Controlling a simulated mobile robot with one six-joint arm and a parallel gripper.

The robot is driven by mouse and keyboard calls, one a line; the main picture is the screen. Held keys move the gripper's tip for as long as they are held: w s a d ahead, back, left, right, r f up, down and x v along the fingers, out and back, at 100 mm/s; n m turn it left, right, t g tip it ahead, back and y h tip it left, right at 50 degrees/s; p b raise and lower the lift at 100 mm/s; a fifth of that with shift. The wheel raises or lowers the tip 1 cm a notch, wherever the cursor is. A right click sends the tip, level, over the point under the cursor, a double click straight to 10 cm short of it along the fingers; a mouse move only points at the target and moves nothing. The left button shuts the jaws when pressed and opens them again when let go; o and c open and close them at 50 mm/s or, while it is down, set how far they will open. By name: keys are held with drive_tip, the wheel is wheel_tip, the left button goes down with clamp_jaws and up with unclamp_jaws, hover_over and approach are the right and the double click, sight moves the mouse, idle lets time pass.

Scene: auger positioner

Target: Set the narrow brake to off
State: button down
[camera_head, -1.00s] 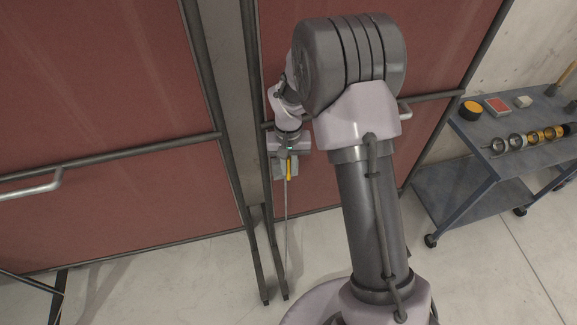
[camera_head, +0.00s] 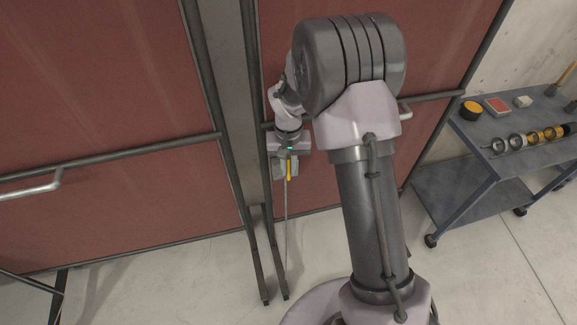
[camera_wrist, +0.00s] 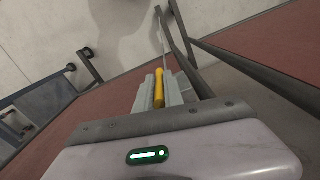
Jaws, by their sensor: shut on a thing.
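A brake lever with a yellow grip (camera_head: 289,169) and a long thin grey rod (camera_head: 286,225) hangs in front of the red panel, right of the grey posts. The rod runs down toward the floor. My gripper (camera_head: 286,167) is shut on the yellow grip. In the wrist view the yellow grip (camera_wrist: 159,88) lies between the two pale grey fingers of my gripper (camera_wrist: 160,92), and the rod (camera_wrist: 163,40) runs on beyond them. The frames show no marking for on or off. Whether this is the narrow brake cannot be read from any label.
Red panels (camera_head: 110,90) in dark frames stand on both sides of a grey post (camera_head: 225,90). A blue-grey cart (camera_head: 490,175) with rings and small boxes stands at the right. A bent grey handle (camera_head: 40,188) juts out at the left.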

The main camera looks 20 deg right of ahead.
drive_tip(key=shift+d, duration=0.1)
drive_tip(key=shift+d+f+y+b, duration=0.15)
drive_tip(key=shift+d+y, duration=0.3)
drive_tip(key=shift+y, duration=0.55)
drive_tip(key=shift+d+f+y+b, duration=0.1)
drive_tip(key=shift+d+y+b, duration=0.25)
drive_tip(key=shift+y, duration=0.65)
drive_tip(key=shift+d+f+y+b, duration=0.1)
drive_tip(key=shift+d+y, duration=0.45)
drive_tip(key=shift+y, duration=0.45)
drive_tip(key=c, duration=1.5)
unclamp_jaws()
drive_tip(key=shift+o, duration=0.2)
